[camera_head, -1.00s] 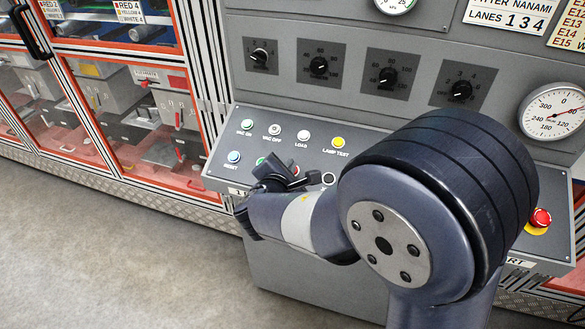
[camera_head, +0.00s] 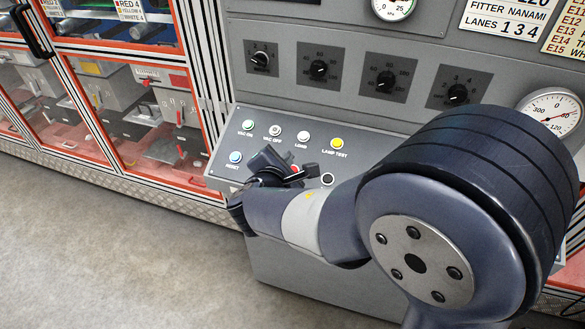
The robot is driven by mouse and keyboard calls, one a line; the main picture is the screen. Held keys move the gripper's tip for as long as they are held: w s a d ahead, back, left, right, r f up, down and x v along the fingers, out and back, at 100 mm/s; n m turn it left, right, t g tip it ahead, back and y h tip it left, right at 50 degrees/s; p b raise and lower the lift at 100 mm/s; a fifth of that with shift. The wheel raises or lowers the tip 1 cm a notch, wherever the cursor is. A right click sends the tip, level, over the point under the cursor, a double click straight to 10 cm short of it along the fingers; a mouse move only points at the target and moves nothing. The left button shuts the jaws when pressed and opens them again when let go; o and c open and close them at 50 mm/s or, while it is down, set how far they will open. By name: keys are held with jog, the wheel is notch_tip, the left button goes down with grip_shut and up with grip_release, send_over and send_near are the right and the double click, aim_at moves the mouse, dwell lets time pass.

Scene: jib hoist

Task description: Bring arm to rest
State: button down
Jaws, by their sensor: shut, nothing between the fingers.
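My arm reaches in from the lower right, and its big dark joint hides the right part of the control panel. My gripper (camera_head: 296,176) is small and dark in this view, in front of the sloped button panel (camera_head: 360,143). It is shut and empty. It covers part of the lower button row, where a bit of a red button (camera_head: 295,169) shows beside it. I cannot tell whether it touches the panel.
Behind stand the grey console with several rotary knobs (camera_head: 319,70) and a round gauge (camera_head: 552,110). At left is a cabinet with clear doors and orange frames (camera_head: 117,165). The grey floor (camera_head: 120,255) at lower left is clear.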

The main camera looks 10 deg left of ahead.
jog(key=shift+f, duration=0.1)
dwell(0.3)
jog(key=shift+w+f+b, duration=0.25)
jog(key=shift+f+b, duration=0.3)
jog(key=shift+f, duration=0.1)
jog(key=shift+w+r+p, duration=0.15)
jog(key=shift+p, duration=0.5)
jog(key=shift+r+p, duration=0.2)
jog(key=shift+p, duration=0.65)
jog(key=shift+p, duration=0.5)
jog(key=r+p, duration=0.1)
jog(key=s+r, duration=0.1)
jog(key=r, duration=0.1)
jog(key=s+r+p, duration=0.1)
jog(key=shift+s+r+p, duration=0.15)
jog(key=shift+r+p, duration=0.05)
jog(key=shift+p, duration=0.1)
